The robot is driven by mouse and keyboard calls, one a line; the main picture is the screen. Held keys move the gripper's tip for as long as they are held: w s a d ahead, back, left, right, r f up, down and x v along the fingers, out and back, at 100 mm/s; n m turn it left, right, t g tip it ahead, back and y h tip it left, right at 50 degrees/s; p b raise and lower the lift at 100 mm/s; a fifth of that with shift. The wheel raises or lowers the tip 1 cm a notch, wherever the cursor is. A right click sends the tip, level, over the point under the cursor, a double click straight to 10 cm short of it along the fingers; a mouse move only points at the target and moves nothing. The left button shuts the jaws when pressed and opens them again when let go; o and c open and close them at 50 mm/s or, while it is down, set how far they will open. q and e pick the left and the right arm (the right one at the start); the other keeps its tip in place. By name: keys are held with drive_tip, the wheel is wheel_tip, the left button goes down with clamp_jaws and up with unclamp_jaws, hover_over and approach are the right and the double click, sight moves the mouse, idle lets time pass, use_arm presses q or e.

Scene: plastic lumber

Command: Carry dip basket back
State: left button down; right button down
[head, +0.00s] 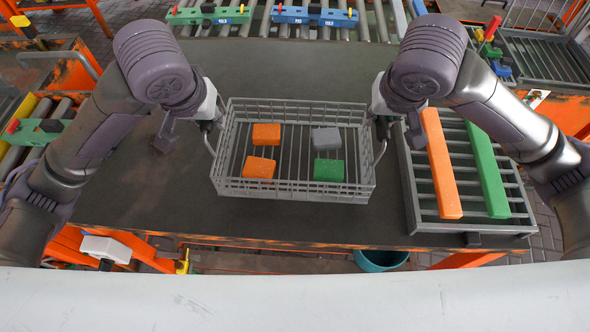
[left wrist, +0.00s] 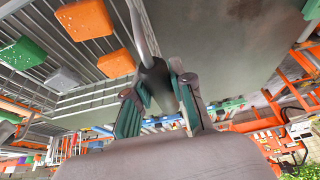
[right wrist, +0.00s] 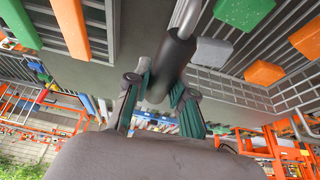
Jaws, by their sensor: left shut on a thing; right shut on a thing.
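The grey wire dip basket (head: 293,192) is in the middle of the head view, over the dark table. In it lie two orange blocks (head: 266,134), a grey block (head: 327,138) and a green block (head: 329,170). My left gripper (head: 208,124) is shut on the basket's left handle, which also shows between its fingers in the left wrist view (left wrist: 152,72). My right gripper (head: 383,126) is shut on the right handle, seen in the right wrist view (right wrist: 172,62). I cannot tell whether the basket touches the table.
A slatted rack (head: 425,190) with an orange bar (head: 441,165) and a green bar (head: 487,172) lies right of the basket. A roller conveyor (head: 375,20) with green and blue carriers (head: 315,17) runs behind the table. The table (head: 140,205) is clear left of the basket.

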use_arm(q)
drive_tip(key=shift+a, duration=0.1)
use_arm(e)
drive_tip(key=shift+d, duration=0.1)
